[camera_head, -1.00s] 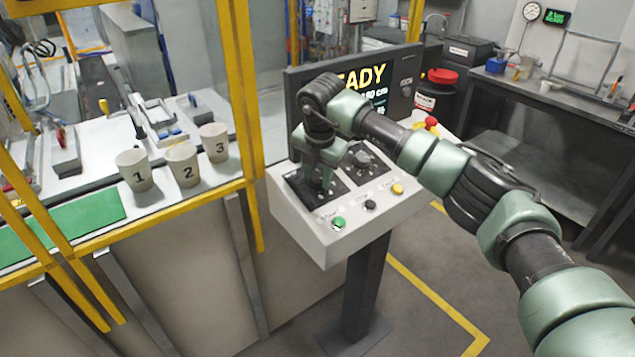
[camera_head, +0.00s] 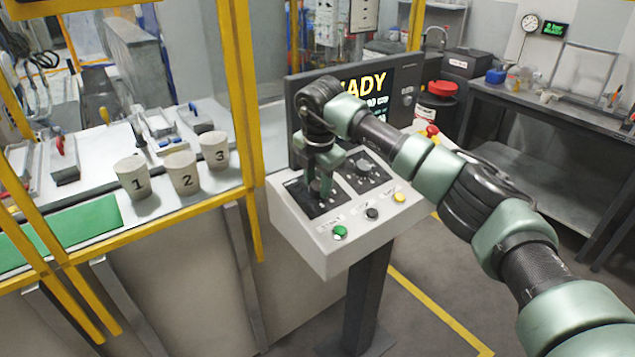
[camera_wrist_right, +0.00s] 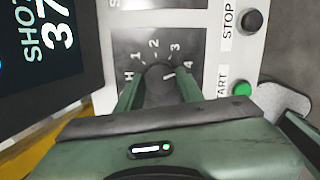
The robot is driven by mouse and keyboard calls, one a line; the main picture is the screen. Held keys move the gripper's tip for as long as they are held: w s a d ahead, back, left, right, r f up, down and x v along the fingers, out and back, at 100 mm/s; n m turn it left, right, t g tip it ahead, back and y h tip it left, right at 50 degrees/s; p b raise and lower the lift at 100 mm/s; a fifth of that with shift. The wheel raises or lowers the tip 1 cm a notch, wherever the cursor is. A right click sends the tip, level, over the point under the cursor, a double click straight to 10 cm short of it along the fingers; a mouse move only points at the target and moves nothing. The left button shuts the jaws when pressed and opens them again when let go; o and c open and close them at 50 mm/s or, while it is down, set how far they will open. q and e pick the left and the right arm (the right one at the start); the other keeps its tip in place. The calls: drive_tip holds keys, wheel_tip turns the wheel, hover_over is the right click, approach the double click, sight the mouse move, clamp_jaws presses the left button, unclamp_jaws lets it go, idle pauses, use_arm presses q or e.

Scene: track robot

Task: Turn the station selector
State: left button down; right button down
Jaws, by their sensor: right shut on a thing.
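The station selector (camera_wrist_right: 158,75) is a dark round knob on a black plate, with H, 1, 2, 3 and 4 printed around it. Its white pointer mark points toward the 4. My right gripper (camera_wrist_right: 160,92) is shut on the knob, with one green finger on either side of it. In the head view my right gripper (camera_head: 320,188) reaches down onto the left dial plate of the grey control box (camera_head: 300,228) and hides most of the knob. My left gripper is not in view.
A green START button (camera_head: 340,232), a black STOP button (camera_head: 372,213) and a yellow button (camera_head: 399,197) line the box's front. A second dial (camera_head: 363,170) is beside the selector. A screen (camera_head: 368,95) stands behind, and a red button (camera_head: 432,131) is at the right.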

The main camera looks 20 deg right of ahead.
sight(319, 202)
drive_tip(key=c, duration=0.9)
unclamp_jaws()
drive_tip(key=b+v, duration=0.2)
drive_tip(key=v, duration=0.5)
drive_tip(key=shift+r, duration=0.4)
drive_tip(key=shift+s, duration=0.1)
